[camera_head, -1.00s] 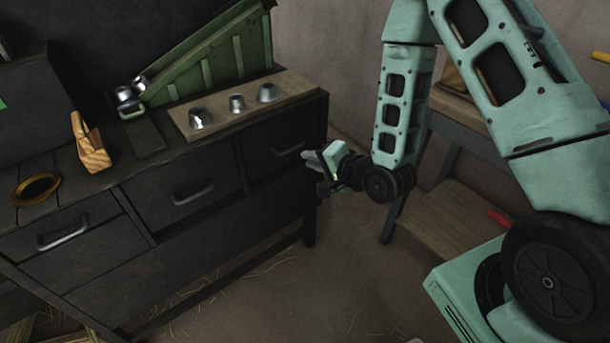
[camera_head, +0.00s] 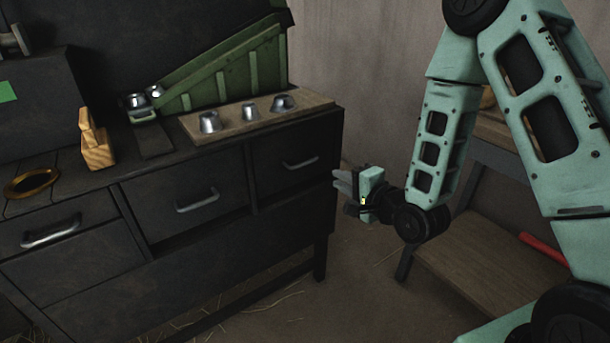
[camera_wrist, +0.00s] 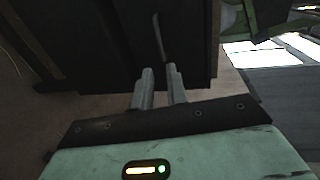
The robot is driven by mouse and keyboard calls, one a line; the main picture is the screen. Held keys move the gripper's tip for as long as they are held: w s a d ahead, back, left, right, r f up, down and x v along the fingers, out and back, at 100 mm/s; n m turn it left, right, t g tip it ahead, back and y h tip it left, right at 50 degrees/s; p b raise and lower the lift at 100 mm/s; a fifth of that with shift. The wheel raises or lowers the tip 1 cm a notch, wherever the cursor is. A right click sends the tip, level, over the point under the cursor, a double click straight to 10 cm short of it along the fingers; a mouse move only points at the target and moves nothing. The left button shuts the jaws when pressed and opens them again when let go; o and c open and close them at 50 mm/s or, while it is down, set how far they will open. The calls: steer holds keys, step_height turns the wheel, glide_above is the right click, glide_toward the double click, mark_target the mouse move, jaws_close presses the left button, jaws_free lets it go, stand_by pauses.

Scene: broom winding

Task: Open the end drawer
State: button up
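The dark cabinet has several drawers with silver handles. The end drawer (camera_head: 285,178) is at the cabinet's right end in the head view, and it is closed. Its silver handle (camera_head: 300,164) also shows in the wrist view (camera_wrist: 160,38), just beyond my fingertips. My gripper (camera_head: 343,186) is at the right end of the cabinet, to the right of and a little below that handle in the head view. In the wrist view my gripper (camera_wrist: 160,72) has its two fingers apart with a narrow gap between them. Nothing is between them, and they do not reach the handle.
On the cabinet top are a wooden board (camera_head: 225,128) with three metal cups, a green sloped rack (camera_head: 225,75), a wooden block (camera_head: 97,148) and a brass ring (camera_head: 32,183). A wooden bench (camera_head: 480,262) stands right of my gripper. The floor between is clear.

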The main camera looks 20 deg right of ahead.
mark_target(306, 164)
steer(key=b, duration=0.3)
steer(key=shift+w+a+f, duration=0.15)
steer(key=shift+w+f, duration=0.1)
steer(key=shift+f, duration=0.1)
steer(key=b+x, duration=0.1)
steer(key=x, duration=0.3)
steer(key=b+x, duration=0.2)
steer(key=x, duration=0.3)
steer(key=b+x, duration=0.1)
steer(key=x, duration=0.4)
steer(key=shift+w+a+r+b, duration=0.1)
steer(key=shift+w+r+b, duration=0.1)
steer(key=shift+b, duration=0.15)
jaws_close()
